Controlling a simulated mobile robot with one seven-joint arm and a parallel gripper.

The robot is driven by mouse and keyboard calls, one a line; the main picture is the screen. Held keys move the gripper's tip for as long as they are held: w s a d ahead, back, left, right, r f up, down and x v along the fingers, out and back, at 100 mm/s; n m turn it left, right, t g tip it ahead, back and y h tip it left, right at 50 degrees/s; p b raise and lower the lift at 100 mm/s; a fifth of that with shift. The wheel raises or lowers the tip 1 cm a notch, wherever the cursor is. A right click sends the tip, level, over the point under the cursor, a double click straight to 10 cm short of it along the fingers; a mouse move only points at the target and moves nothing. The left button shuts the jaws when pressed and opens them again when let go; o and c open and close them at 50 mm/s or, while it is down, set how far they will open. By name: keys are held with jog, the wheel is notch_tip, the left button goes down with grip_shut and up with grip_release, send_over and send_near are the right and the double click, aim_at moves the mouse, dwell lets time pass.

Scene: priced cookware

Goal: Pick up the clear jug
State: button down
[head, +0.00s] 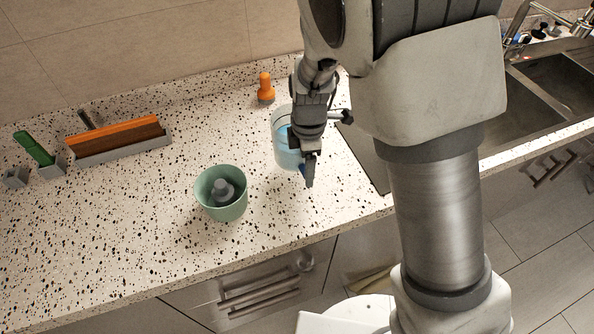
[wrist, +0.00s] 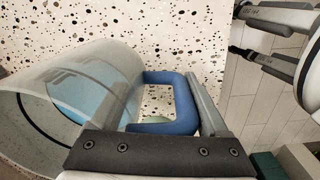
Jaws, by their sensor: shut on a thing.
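The clear jug (head: 281,140) stands on the speckled counter, partly hidden behind my gripper (head: 309,172) in the head view. In the wrist view, the see-through jug (wrist: 75,90) fills the left side, with a blue disc-like patch and a dark ring showing on it. Its blue handle (wrist: 183,105) lies at my gripper (wrist: 165,98), which is shut on the jug at this handle. The exact contact is partly hidden. I cannot tell whether the jug's base touches the counter.
A green cup (head: 207,200) with a grey object inside stands left of the jug. An orange-topped bottle (head: 265,88) stands behind it. A grey tray (head: 120,150) with an orange-and-brown item is farther left. The sink (head: 563,90) is at right; the counter's front edge is near.

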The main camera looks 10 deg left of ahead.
jog(key=w+d+r+b, duration=0.1)
jog(key=w+d+r, duration=0.1)
jog(key=d+r, duration=0.3)
jog(key=shift+w+d+r, duration=0.2)
jog(key=shift+d+r, duration=0.1)
jog(key=shift+d, duration=1.55)
jog(key=shift+d, duration=0.15)
